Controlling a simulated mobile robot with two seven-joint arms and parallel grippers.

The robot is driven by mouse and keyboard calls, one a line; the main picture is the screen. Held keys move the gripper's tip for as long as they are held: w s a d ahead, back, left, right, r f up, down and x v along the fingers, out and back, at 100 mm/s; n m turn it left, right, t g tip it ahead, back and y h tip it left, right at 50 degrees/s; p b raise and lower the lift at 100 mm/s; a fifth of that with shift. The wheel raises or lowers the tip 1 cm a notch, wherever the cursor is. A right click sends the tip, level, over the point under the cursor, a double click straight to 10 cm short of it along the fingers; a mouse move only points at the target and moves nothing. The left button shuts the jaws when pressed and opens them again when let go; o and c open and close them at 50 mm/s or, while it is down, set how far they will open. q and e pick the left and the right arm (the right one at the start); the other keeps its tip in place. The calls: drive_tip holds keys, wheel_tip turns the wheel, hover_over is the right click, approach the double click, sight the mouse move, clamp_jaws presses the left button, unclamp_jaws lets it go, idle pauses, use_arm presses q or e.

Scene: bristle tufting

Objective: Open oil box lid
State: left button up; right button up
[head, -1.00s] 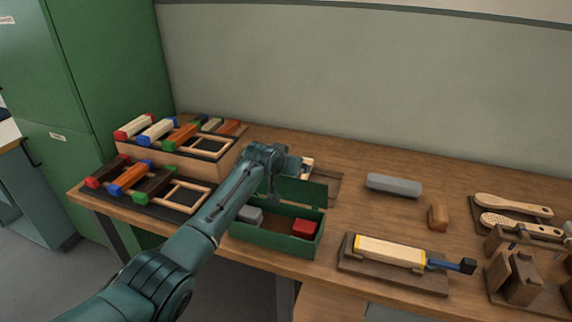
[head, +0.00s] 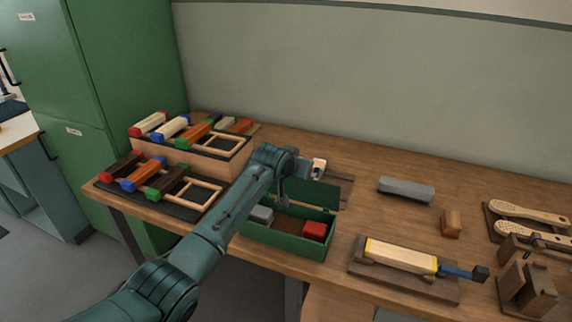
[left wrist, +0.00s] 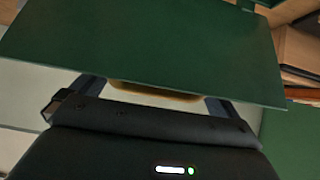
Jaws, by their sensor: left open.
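The green oil box (head: 286,243) stands near the table's front edge, with its green lid (head: 318,195) raised at the back. A grey block (head: 262,215) and a red block (head: 314,231) lie inside. In the left wrist view the lid (left wrist: 150,45) spans the upper picture as a broad green plate, close in front of my left gripper (left wrist: 152,94). The gripper is open; its fingertips are partly hidden behind the lid, and I cannot tell whether they touch it. In the head view my left arm reaches over the box's left part. My right gripper is not in view.
Brush racks (head: 205,157) stand on the left. A grey bar (head: 406,189), a small wooden block (head: 451,223) and a clamped cream block (head: 400,256) lie to the right. A small pale object (head: 319,169) is behind the lid. Bare table lies between box and bar.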

use_arm(q)
drive_tip(key=v, duration=1.1)
drive_tip(key=shift+s+a+f, duration=0.1)
drive_tip(key=shift+c, duration=0.4)
